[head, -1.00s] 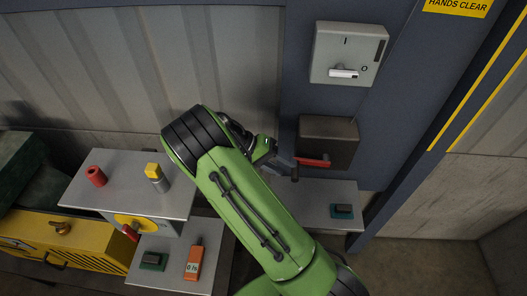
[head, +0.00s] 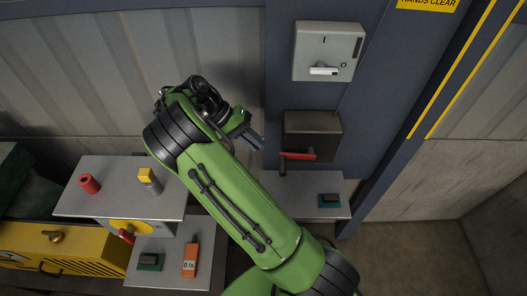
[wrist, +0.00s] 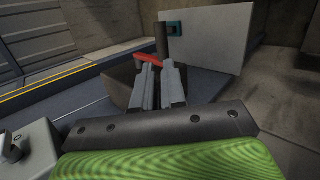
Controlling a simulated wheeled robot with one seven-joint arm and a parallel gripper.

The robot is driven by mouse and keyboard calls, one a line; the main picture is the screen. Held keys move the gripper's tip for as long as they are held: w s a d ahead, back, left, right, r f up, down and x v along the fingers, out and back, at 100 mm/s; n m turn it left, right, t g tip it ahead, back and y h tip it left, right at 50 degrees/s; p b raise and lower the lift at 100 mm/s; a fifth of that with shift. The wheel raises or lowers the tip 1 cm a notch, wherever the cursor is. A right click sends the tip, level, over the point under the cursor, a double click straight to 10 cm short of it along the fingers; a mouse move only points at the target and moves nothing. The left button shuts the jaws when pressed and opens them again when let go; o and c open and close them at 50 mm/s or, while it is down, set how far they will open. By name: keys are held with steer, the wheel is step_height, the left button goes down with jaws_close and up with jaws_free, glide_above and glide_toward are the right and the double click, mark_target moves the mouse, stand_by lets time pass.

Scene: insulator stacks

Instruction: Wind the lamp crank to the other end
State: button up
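A brown box (head: 318,125) on the blue panel carries a crank with a red arm (head: 300,156). The arm points left, and a dark grip (head: 283,168) hangs at its left end. In the wrist view the red arm (wrist: 148,59) shows just beyond my fingers, with the dark grip (wrist: 162,40) upright behind them. My gripper (head: 258,139) is up and left of the crank in the head view, apart from it. Its two fingers (wrist: 159,72) have a gap between them with nothing held. A second red handle (head: 126,236) sits by a yellow disc on the left box.
A grey switch box (head: 328,50) with a white lever is above the brown box. A small shelf (head: 335,183) with a teal-edged block is below. A grey bench (head: 110,200) at left holds a red cylinder (head: 89,184) and a yellow-topped post (head: 148,180). An orange meter (head: 190,260) lies lower.

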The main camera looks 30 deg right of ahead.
steer(key=d+y, duration=0.1)
steer(key=d, duration=0.1)
steer(key=s+d+y, duration=0.1)
steer(key=d+y, duration=0.1)
steer(key=d, duration=0.1)
steer(key=s+d+t+y+b, duration=0.1)
steer(key=d, duration=0.1)
steer(key=shift+s+d+f, duration=0.15)
steer(key=shift+d+f, duration=0.05)
steer(key=shift+f, duration=0.05)
jaws_close()
steer(key=s+d+r+t+y, duration=0.1)
steer(key=d+y, duration=0.1)
steer(key=t+y+b, duration=0.1)
steer(key=t+y, duration=0.3)
steer(key=t, duration=0.2)
glide_toward(284, 166)
steer(key=b+x, duration=0.3)
steer(key=x, duration=0.4)
steer(key=shift+w+a+r+b, duration=0.1)
steer(key=shift+w+b, duration=0.05)
steer(key=shift+b, duration=0.15)
steer(key=shift+g+h, duration=0.3)
steer(key=shift+h, duration=0.1)
